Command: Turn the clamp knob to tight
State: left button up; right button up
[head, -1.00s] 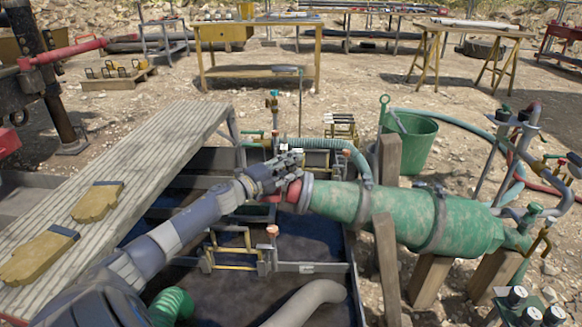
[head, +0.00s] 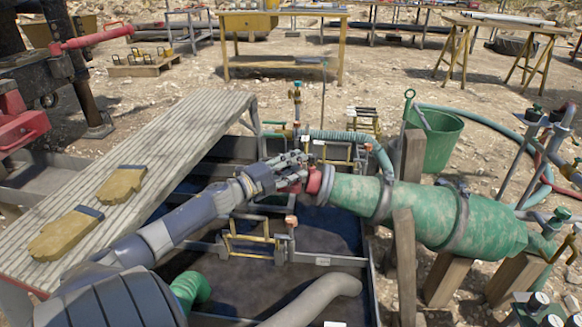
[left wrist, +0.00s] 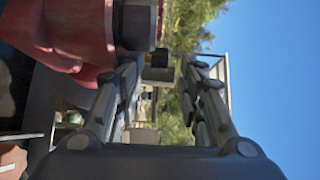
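My left arm reaches in from the left, and my left gripper (head: 303,166) is at the red end piece (head: 319,182) of the green, mud-stained cone-shaped body (head: 420,214). In the left wrist view the two fingers (left wrist: 160,78) are apart, with a gap between their tips. A small dark block with a yellow spot (left wrist: 158,62) shows between the tips; I cannot tell whether it is touched. The red piece (left wrist: 75,35) and a grey cylinder (left wrist: 139,20) fill the upper left there. I cannot make out the clamp knob for certain. My right gripper is out of view.
Wooden posts (head: 409,175) hold up the green body. A salmon-capped valve (head: 291,222) and yellow brackets (head: 252,243) stand below my arm over the dark tank. A grated walkway (head: 140,165) with yellow gloves (head: 66,233) lies left. A green bucket (head: 436,140) stands behind.

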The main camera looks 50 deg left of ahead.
pick_arm(q)
jog(key=shift+s+a, duration=0.1)
jog(key=shift+s, duration=0.65)
jog(key=shift+r, duration=0.1)
